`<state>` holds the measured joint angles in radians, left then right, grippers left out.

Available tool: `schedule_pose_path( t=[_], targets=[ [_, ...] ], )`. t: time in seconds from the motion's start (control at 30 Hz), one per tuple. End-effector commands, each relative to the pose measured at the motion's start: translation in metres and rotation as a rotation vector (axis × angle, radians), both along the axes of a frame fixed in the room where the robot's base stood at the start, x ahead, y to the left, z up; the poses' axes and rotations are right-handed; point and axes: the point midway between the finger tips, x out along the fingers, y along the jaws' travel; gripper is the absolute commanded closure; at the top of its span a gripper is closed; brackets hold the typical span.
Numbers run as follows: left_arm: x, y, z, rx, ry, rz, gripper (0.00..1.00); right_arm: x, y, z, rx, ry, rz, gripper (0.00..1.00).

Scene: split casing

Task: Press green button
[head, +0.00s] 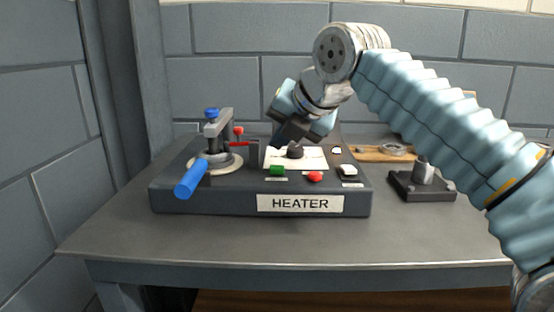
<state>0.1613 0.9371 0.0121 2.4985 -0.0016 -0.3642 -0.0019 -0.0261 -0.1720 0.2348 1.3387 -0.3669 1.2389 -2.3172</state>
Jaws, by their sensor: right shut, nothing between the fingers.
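The green button (277,170) is a small block on the top face of the dark heater box (200,203), left of the red button (314,176). My right arm comes in from the right and bends down over the box. My right gripper (270,158) is shut and empty, with its dark fingers pointing down just above and behind the green button. I cannot tell whether it touches the box. The green button shows clear in front of the fingers. My left gripper is not in view.
A dark block with a metal post (423,175) and a wooden board (372,154) lie to the right. The table front (230,243) is clear.

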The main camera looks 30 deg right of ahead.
Motion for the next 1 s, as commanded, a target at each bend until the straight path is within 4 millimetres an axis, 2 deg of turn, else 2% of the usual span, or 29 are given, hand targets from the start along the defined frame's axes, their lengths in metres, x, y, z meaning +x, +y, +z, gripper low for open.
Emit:
schedule_pose_path(
  t=[0.03, 0.3, 1.0],
  targets=[
    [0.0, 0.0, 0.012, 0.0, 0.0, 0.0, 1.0, 0.0, 0.0, 0.012, 0.0, 0.0, 0.0, 1.0],
    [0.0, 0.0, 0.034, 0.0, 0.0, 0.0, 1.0, 0.0, 0.0, 0.035, -0.001, 0.0, 0.001, 1.0],
    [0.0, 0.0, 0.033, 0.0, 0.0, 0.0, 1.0, 0.0, 0.0, 0.033, 0.0, 0.0, 0.0, 1.0]
  ],
)
